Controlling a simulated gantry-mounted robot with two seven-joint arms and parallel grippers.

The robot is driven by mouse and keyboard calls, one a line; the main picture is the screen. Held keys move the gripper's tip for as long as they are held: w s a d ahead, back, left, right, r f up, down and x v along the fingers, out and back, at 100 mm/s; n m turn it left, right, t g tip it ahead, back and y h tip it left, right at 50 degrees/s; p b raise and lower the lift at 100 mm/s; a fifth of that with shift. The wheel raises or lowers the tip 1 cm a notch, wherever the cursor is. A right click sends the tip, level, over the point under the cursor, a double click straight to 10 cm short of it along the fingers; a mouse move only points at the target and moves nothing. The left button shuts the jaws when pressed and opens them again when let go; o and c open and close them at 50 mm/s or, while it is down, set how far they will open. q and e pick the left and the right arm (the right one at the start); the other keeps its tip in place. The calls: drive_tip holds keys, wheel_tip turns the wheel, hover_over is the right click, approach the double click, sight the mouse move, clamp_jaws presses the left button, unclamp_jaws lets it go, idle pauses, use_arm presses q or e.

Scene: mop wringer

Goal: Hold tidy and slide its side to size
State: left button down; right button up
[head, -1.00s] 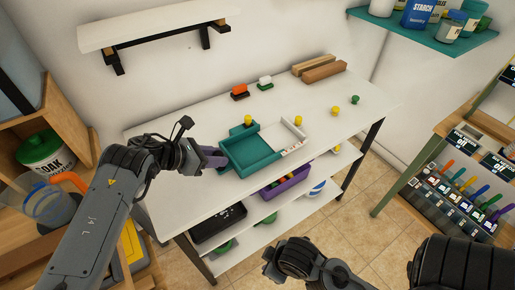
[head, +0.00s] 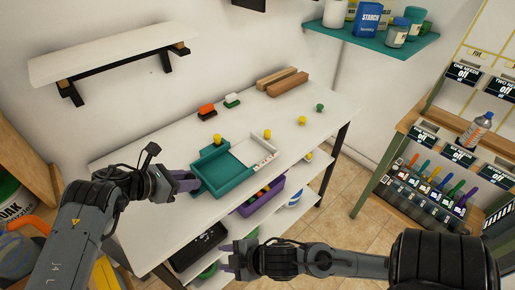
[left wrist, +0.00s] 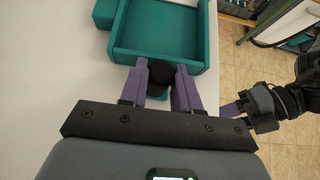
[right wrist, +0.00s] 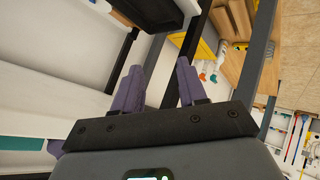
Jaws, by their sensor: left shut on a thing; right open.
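The tidy is a teal tray (head: 226,187) with a white sliding side (head: 262,151), on the white table top. The white side extends to the right of the teal part and carries small markings. My left gripper (head: 194,183) is at the tray's left end, and in the left wrist view (left wrist: 160,84) its purple fingers are shut on a dark knob (left wrist: 159,78) at the teal tray's wall (left wrist: 155,56). My right gripper (head: 229,256) is open and empty, in front of the table and below its top; its fingers also show in the right wrist view (right wrist: 158,85).
Yellow pegs (head: 301,120) and a green peg (head: 320,107) stand on the table. An orange block (head: 207,112), a white-topped block (head: 232,101) and wooden bars (head: 288,85) lie at the back. A purple bin (head: 258,200) is on the shelf below.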

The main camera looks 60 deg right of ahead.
drive_tip(key=w+a+r+n+y, duration=0.1)
drive_tip(key=a+r+n+y, duration=0.5)
drive_tip(key=n, duration=0.5)
drive_tip(key=w+d+r+n+t+y, duration=0.1)
drive_tip(key=w+d+r, duration=0.15)
drive_tip(key=r, duration=0.45)
drive_tip(key=w+d+r+n+t+y, duration=0.1)
drive_tip(key=w+d+r+t, duration=0.1)
drive_tip(key=w+r, duration=0.35)
drive_tip(key=w+d+r+n+t, duration=0.1)
drive_tip(key=d+r, duration=0.2)
drive_tip(key=r, duration=0.6)
drive_tip(key=s+d+r+n+t+y, duration=0.1)
drive_tip(key=d+r+t+y, duration=0.2)
drive_tip(key=r, duration=1.8)
drive_tip(key=w+d+f+g+h, duration=0.4)
drive_tip(key=w+d+f+h, duration=0.15)
drive_tip(key=f, duration=0.45)
drive_tip(key=m+g+h, duration=0.7)
drive_tip(key=g, duration=0.6)
hover_over(267, 131)
wheel_tip(267, 131, down, 15)
drive_tip(key=shift+f, duration=3.35)
